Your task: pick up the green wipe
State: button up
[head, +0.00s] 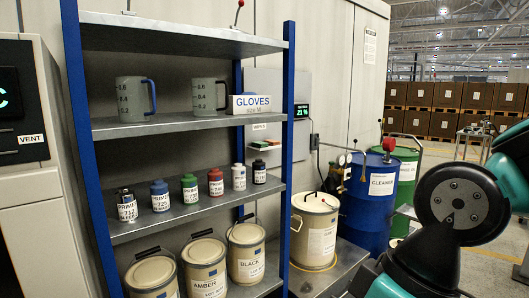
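The green wipe (259,145) is a small flat green piece on a small dark ledge. The ledge is below a white "WIPES" label, seen behind the shelf rack's right side. A red piece (273,142) lies right beside it, to its right. Both are small in the picture, and I cannot tell whether they touch. My gripper is not in view; only dark and teal links of my arm show at the lower right, well apart from the wipes.
A blue-posted shelf rack (288,150) holds jugs, a gloves box (250,104), several small bottles and paint pails. Right of it stand a cream pail (315,235), a blue cleaner drum (368,205) and a green drum (406,170). Open floor shows at the far right.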

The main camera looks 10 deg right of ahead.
aim_at(259, 144)
jog(key=u, duration=0.55)
jog(key=k, duration=0.15)
jog(key=z, duration=1.7)
jog(key=i, duration=1.6)
jog(key=u, duration=0.6)
jog(key=i, duration=0.65)
jog(key=u, duration=0.65)
